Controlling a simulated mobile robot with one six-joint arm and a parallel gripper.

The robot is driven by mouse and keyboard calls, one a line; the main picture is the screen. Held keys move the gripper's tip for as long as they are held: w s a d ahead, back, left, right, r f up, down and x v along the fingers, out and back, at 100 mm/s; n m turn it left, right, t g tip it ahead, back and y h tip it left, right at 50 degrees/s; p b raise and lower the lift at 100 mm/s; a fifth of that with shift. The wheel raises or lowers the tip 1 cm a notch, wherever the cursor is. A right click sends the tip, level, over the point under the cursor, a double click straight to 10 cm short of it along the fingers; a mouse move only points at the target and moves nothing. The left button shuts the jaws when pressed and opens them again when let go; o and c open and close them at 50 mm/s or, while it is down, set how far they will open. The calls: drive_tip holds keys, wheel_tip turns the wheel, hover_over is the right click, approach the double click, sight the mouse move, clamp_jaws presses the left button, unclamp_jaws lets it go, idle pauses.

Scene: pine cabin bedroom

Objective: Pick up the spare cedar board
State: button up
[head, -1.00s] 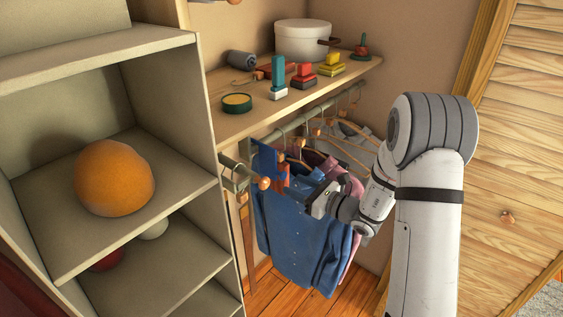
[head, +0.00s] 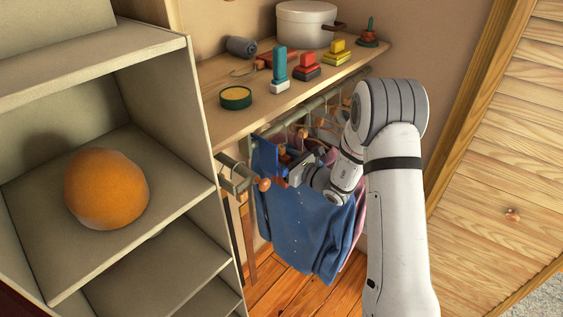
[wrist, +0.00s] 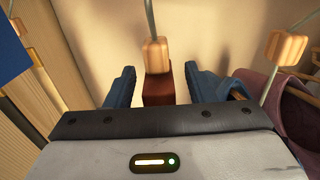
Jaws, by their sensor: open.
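A reddish-brown block (wrist: 158,88), which looks like the cedar board, hangs under a pale wooden piece (wrist: 157,55) on a metal hook in the wrist view. My gripper (wrist: 163,88) is open, with one dark blue finger on each side of the block. Gaps show between the block and both fingers; its lower part is hidden behind my gripper body. In the head view my gripper (head: 292,172) is at the hanging rail, in front of the clothes; the block is hard to make out there.
A blue shirt (head: 305,225) and pink clothing (wrist: 265,105) hang close by. A blue panel (head: 265,158) is left of my gripper. The wooden shelf (head: 215,120) above the rail holds stamps, a tin and a white pot (head: 306,25). A cubby unit (head: 200,115) stands left.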

sight(284, 150)
clamp_jaws()
idle(0.5)
drive_tip(key=shift+r+b, duration=0.4)
drive_tip(key=shift+r, duration=0.5)
drive_tip(key=shift+s+d+r+b, duration=0.1)
drive_tip(key=shift+d+r+b, duration=0.1)
drive_tip(key=shift+r, duration=0.2)
drive_tip(key=shift+s+d+r+b, duration=0.1)
drive_tip(key=shift+r+b, duration=0.1)
drive_tip(key=shift+r, duration=0.2)
drive_tip(key=b+v, duration=0.3)
drive_tip(key=v, duration=1.4)
drive_tip(key=shift+b, duration=0.35)
drive_tip(key=shift+s+d, duration=0.1)
drive_tip(key=shift+s, duration=0.05)
